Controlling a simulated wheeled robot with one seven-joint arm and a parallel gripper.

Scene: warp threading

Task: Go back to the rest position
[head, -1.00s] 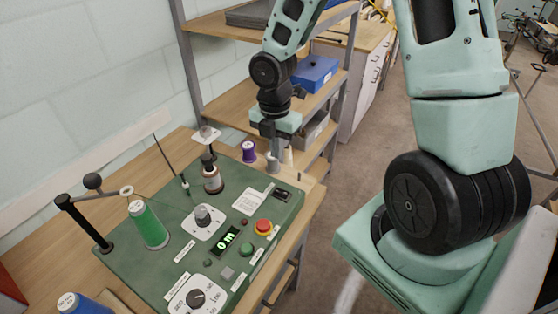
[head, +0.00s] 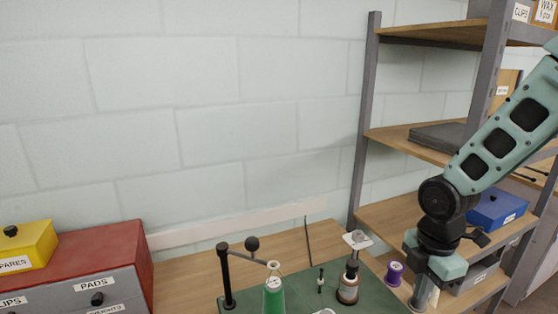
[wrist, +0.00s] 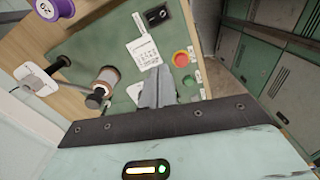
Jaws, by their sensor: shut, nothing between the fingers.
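My gripper (head: 425,292) hangs over the right part of the green machine panel (head: 375,299) in the head view, its arm reaching in from the right. In the wrist view its grey fingers (wrist: 156,88) are together, with nothing between them. They appear in front of the panel (wrist: 120,48), near a white printed label (wrist: 141,50) and a red button (wrist: 181,59). A purple spool (head: 394,272) stands just left of my gripper in the head view.
A shelf unit (head: 367,120) with a blue box (head: 497,210) rises behind my arm. A red-topped drawer cabinet (head: 95,255) is at left. The wall area above the bench is clear.

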